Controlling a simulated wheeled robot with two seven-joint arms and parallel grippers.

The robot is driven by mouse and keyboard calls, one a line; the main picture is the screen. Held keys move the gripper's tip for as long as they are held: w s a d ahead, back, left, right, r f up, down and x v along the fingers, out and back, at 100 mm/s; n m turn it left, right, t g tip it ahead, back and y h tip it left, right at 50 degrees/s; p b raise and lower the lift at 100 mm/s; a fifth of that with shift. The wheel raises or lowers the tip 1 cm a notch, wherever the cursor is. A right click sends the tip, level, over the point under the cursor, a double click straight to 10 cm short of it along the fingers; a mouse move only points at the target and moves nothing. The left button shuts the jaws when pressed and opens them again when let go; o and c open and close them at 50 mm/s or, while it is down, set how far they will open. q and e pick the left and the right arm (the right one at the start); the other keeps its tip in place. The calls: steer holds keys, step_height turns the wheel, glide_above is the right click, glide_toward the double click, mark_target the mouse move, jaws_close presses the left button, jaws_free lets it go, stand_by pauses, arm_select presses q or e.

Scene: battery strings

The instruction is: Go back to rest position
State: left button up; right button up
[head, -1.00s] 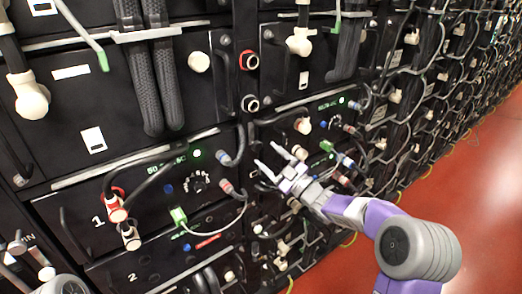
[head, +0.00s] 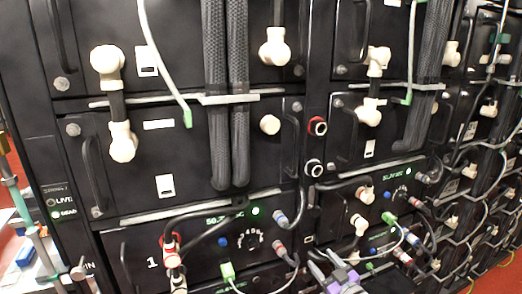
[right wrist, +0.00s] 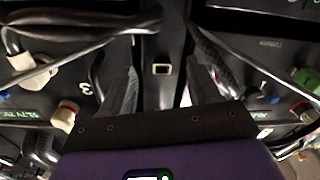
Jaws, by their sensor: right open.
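My right gripper (head: 335,272) shows at the bottom edge of the head view, in front of the lower battery modules. Its light grey fingers are apart and nothing shows between them. In the right wrist view its dark fingers (right wrist: 160,92) spread in front of black module fronts, with my purple wrist below. The battery rack (head: 215,155) fills most of the head view. The module marked 1 (head: 150,262) has a lit green lamp and red and white plugs (head: 172,258) at its left. My left gripper is not in view.
Thick black ribbed cables (head: 225,110) hang down the rack front. White elbow connectors (head: 120,140), handles and loose thin cables stick out. A bench with tools (head: 35,255) stands at the left edge. Red floor (head: 505,275) shows at the lower right.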

steer(key=s+a+f+m+g+h, duration=0.1)
steer(key=s+a+f+m+g, duration=0.2)
steer(key=f, duration=0.5)
steer(key=s+a+f+m+g+h, duration=0.15)
steer(key=s+f, duration=0.25)
steer(key=f, duration=0.4)
steer(key=s+a+f+m+g+h, duration=0.1)
steer(key=s+f+m+g, duration=0.2)
steer(key=f, duration=0.5)
steer(key=s+a+f+g, duration=0.2)
steer(key=s+f+g, duration=0.1)
steer(key=s, duration=0.4)
steer(key=s+a+f+m+g, duration=0.1)
steer(key=s+f+g, duration=0.2)
steer(key=s, duration=0.5)
steer(key=s+a+f+m+g, duration=0.1)
steer(key=s+a+f+g, duration=0.1)
steer(key=s+f, duration=0.3)
steer(key=s+g, duration=0.1)
steer(key=s, duration=0.2)
steer(key=shift+s+a, duration=0.25)
steer(key=shift+a, duration=0.1)
